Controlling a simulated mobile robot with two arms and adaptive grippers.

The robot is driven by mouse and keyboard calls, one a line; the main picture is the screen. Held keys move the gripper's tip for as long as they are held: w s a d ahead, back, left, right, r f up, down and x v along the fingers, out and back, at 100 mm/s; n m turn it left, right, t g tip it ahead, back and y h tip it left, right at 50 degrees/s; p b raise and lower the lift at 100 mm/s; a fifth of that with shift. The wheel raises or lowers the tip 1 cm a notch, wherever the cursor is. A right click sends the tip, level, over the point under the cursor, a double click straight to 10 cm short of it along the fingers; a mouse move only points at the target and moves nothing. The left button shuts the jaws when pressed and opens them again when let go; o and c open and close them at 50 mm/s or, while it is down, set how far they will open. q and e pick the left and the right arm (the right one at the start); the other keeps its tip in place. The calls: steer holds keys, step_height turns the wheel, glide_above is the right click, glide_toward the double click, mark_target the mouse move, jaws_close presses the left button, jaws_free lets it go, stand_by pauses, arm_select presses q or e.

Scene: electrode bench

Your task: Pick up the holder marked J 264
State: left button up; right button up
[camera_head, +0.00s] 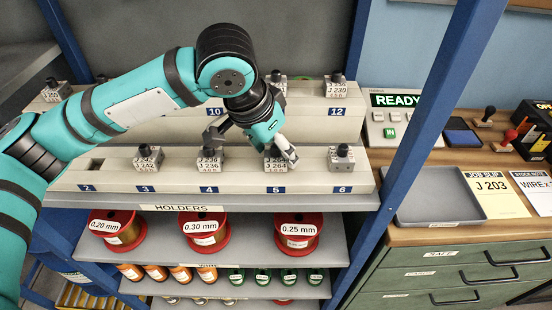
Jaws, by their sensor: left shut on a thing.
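The holder marked J 264 (276,166) is a small grey block with printed labels, at position 5 of the front row in the rack. My left gripper (284,150) reaches down from above and is shut on it. The gripper hides the holder's top. The holder appears to be still in its place in the rack; I cannot tell any lift. My right gripper is not in view.
Holders J 236 (210,163) and J 242 (147,160) stand left of it, and another holder (341,157) stands right at 6. Position 2 is empty. J 230 (336,87) is behind at 12. An empty grey tray (439,221) and a J 203 slip (490,184) lie right.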

arm_select(q)
steer(key=shift+c, duration=1.1)
steer(key=shift+r, duration=0.2)
steer(key=shift+r, duration=0.3)
steer(key=r, duration=0.2)
steer(key=shift+s+r+b, duration=0.2)
steer(key=shift+r+b, duration=0.15)
steer(key=shift+b, duration=0.05)
steer(key=s+r+b, duration=0.1)
steer(key=s+b, duration=0.1)
steer(key=s, duration=1.3)
steer(key=shift+s+d+r, duration=0.15)
steer(key=shift+s+r, duration=0.05)
steer(key=shift+s, duration=0.1)
